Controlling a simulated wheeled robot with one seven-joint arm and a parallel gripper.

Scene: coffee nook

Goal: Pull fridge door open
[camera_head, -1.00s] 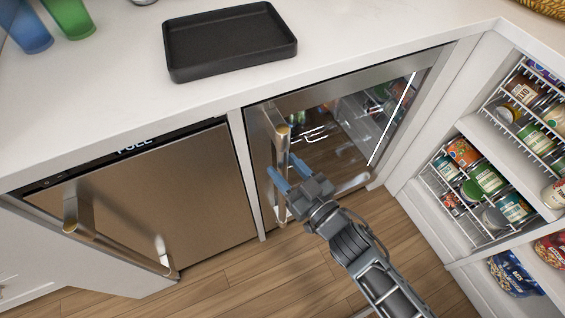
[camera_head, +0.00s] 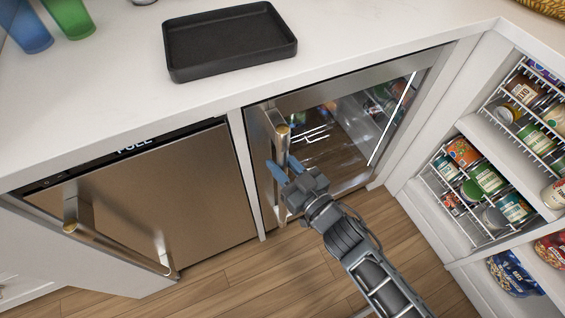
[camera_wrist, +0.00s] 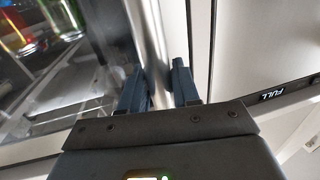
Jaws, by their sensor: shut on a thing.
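The fridge (camera_head: 340,125) has a glass door in a steel frame and stands under the counter. Its door looks closed. A vertical bar handle (camera_head: 279,150) runs along the door's left side. My gripper (camera_head: 284,168) is at the handle, with its blue fingers on either side of the bar. In the wrist view the handle (camera_wrist: 150,45) passes between the two fingers (camera_wrist: 158,88), and the gripper is shut on it. The exact contact is partly hidden by the gripper body.
A steel dishwasher (camera_head: 150,195) with its own bar handle is left of the fridge. A black tray (camera_head: 230,42) and blue and green cups (camera_head: 70,18) sit on the white counter. An open pantry with cans (camera_head: 485,178) stands at right. Wooden floor (camera_head: 300,270) in front is clear.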

